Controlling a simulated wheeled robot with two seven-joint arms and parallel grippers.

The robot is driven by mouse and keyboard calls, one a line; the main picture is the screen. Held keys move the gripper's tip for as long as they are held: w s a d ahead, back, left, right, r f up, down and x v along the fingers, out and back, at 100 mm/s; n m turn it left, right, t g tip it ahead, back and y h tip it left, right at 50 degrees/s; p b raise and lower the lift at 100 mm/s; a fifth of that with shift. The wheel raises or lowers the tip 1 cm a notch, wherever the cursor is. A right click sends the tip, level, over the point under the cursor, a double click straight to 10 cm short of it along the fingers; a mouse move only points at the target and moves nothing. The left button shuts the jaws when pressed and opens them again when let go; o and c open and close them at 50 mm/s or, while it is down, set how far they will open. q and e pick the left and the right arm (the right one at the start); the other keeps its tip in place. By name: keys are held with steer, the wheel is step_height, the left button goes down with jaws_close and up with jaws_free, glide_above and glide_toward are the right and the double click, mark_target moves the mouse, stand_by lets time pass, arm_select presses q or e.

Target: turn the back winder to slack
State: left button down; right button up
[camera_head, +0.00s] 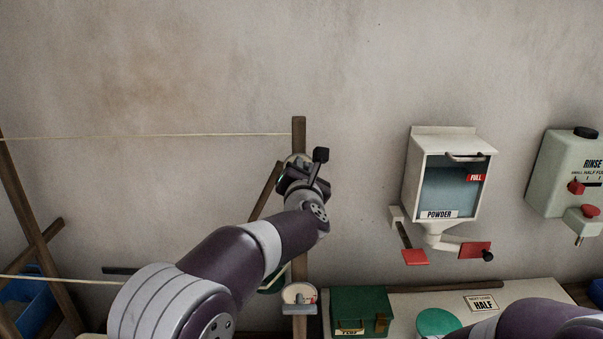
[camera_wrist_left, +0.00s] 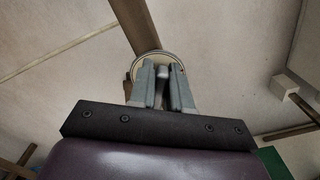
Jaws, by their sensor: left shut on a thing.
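The back winder shows as a pale round disc on a wooden post (camera_head: 299,128), mostly hidden behind my left gripper (camera_head: 302,172) in the head view. In the left wrist view the winder's disc (camera_wrist_left: 153,56) lies just beyond the fingertips. My left gripper, also in the wrist view (camera_wrist_left: 162,78), is shut on a small grey knob (camera_wrist_left: 163,71) standing out from the disc. A thin cord (camera_head: 150,136) runs from the upper post to the left and looks nearly straight. Any mark for slack on the winder is hidden. My right gripper is out of view.
A second round, pale fitting (camera_head: 299,294) sits lower, below my left forearm. A powder dispenser (camera_head: 447,180) and a rinse dispenser (camera_head: 570,175) hang on the wall to the right. A green box (camera_head: 360,312) stands below. The wall above the cord is clear.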

arm_select(q)
steer(key=shift+d+f+m, duration=0.1)
steer(key=shift+m, duration=0.5)
steer(key=c, duration=1.2)
jaws_free()
steer(key=shift+o, duration=0.2)
steer(key=shift+s, duration=0.1)
steer(key=shift+s+b, duration=0.25)
steer(key=shift+b, duration=0.15)
steer(key=s+b, duration=0.4)
steer(key=s, duration=0.8)
steer(key=shift+b, duration=0.35)
steer(key=shift+s, duration=0.1)
